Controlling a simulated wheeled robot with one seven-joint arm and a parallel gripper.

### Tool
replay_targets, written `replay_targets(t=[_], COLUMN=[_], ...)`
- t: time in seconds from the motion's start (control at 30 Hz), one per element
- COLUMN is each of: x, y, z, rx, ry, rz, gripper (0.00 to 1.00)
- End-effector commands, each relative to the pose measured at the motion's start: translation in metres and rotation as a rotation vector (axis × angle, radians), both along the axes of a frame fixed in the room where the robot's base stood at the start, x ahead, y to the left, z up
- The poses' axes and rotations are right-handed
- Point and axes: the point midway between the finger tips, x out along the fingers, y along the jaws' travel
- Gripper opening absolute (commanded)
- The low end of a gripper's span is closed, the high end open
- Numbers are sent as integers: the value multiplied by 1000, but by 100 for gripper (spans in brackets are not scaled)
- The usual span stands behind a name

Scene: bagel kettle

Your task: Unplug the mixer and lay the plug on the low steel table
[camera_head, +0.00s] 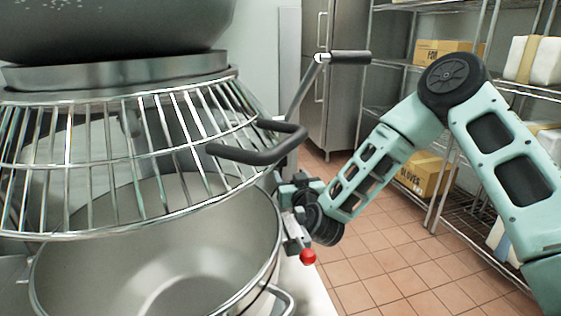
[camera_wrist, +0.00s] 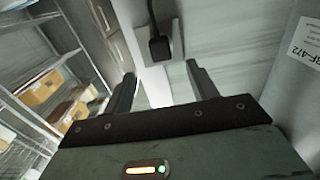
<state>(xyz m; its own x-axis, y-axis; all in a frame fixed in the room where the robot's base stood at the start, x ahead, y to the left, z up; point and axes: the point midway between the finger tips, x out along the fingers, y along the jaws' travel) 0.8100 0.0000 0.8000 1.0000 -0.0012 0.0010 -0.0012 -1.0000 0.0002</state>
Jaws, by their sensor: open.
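The mixer fills the left of the head view, with its steel bowl (camera_head: 70,275) below a wire guard (camera_head: 100,165). In the wrist view a black plug (camera_wrist: 158,47) sits against a pale outlet plate (camera_wrist: 174,38) on the wall. My gripper (camera_wrist: 160,69) is open, its two fingers apart, with the plug beyond and roughly between the fingertips. Nothing is between the fingers. In the head view my gripper (camera_head: 287,196) is beside the mixer, partly hidden by its handle. The plug is hidden there. I cannot make out the low steel table in either view.
A black handle (camera_head: 258,150), a lever grip (camera_head: 350,57) and a red knob (camera_head: 307,256) stick out from the mixer close to my arm. Wire shelves with boxes (camera_head: 425,174) stand at the right, a steel cabinet (camera_head: 333,95) behind. The tiled floor (camera_head: 385,270) between is clear.

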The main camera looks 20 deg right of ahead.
Motion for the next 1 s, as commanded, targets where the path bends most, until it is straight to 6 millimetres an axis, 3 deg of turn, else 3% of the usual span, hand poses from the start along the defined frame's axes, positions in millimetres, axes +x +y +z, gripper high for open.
replay_targets(t=[0.17, 0.6, 1.0], x=[13, 71, 89], y=[0, 0, 0], z=[0, 0, 0], rx=[1, -1, 0], ry=[-1, -2, 1], rz=[-2, 0, 1], gripper=[58, 58, 58])
